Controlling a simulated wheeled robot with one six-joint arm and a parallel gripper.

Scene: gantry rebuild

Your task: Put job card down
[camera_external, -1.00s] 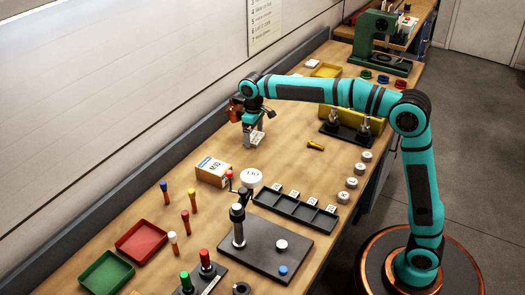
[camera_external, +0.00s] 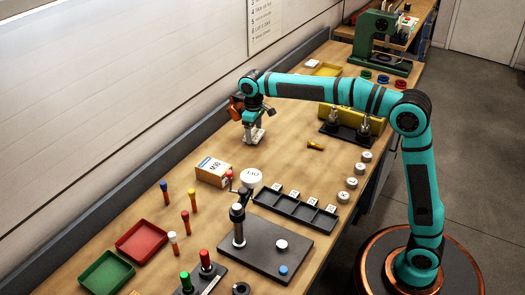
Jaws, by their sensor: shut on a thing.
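My gripper (camera_external: 253,134) points down over the middle of the bench, behind the carton marked M10. It is shut on a small, pale, flat thing (camera_external: 259,136), which looks like the job card. The fingers hide part of it, and its print is too small to read. The held thing is at or just above the bench top; I cannot tell whether it touches the wood.
The M10 carton (camera_external: 213,171) and a white round disc (camera_external: 251,178) stand in front of my gripper. Bare wood (camera_external: 210,140) surrounds the gripper.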

